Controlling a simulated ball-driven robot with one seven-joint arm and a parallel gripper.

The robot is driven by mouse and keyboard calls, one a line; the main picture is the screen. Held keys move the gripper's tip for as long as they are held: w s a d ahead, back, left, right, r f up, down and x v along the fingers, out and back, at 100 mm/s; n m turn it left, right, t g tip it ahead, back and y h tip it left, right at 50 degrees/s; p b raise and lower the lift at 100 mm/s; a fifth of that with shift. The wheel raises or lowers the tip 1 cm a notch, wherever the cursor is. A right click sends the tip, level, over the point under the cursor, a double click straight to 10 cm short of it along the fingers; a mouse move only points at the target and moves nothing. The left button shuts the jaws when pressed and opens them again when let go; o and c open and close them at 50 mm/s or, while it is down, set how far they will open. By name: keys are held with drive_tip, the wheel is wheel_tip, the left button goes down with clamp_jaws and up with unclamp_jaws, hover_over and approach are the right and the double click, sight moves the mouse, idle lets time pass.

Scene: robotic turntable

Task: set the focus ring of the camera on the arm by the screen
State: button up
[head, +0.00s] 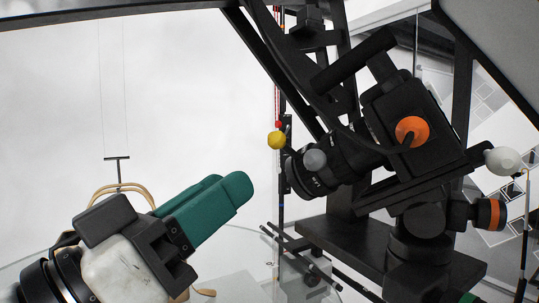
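The black camera (400,115) is mounted on a black arm at the right, its lens tilted down and to the left. The lens barrel with its focus ring (336,162) carries white markings near the front and a round grey knob on its side. My gripper (228,190) has green fingers and comes in from the lower left, pointing up and right. It is left of the lens and apart from it in the picture. The two fingers overlap in this view, so the gap between them is hard to judge. Nothing shows between them.
A yellow ball (277,140) hangs on a red cord just left of the lens. Black frame beams (262,62) run behind the camera. A black bracket (362,250) lies below it. A clear round edge crosses the lower left. The space between fingers and lens looks free.

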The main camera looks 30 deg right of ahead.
sight(283, 141)
drive_tip(key=p+x, duration=0.3)
drive_tip(key=x, duration=0.7)
drive_tip(key=shift+d, duration=0.35)
clamp_jaws()
